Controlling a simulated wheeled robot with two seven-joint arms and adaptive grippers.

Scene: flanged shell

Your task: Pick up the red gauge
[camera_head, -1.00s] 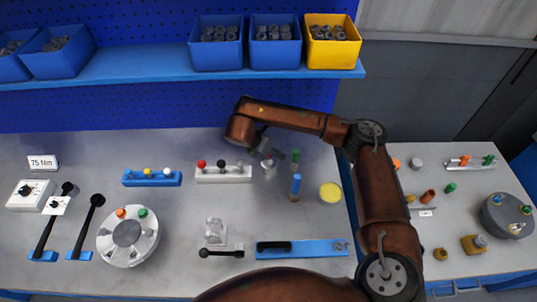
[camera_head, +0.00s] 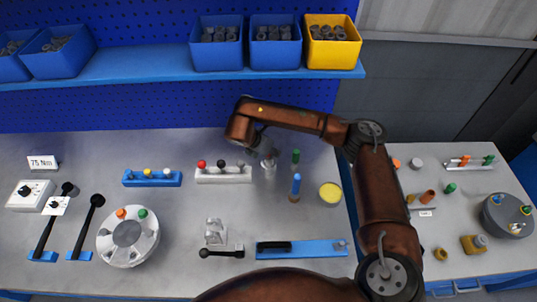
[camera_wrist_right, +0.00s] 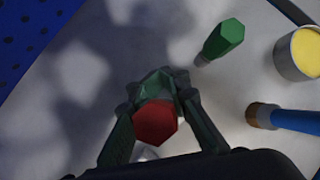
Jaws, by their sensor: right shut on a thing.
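The red gauge (camera_wrist_right: 155,122) shows in the right wrist view as a red hexagonal end between the two fingers of my right gripper (camera_wrist_right: 155,105). The fingers are shut on it from both sides. In the head view my right gripper (camera_head: 268,158) points down at the bench, just right of the white rack, and the red gauge cannot be made out there. Whether the gauge still touches the bench cannot be told. My left gripper is not in view.
A green gauge (camera_head: 295,157), a blue-handled piece (camera_head: 296,186) and a yellow-topped cup (camera_head: 330,194) stand close by on the right. The white rack (camera_head: 224,175) with coloured knobs is on the left. A blue plate (camera_head: 325,250) lies nearer the front.

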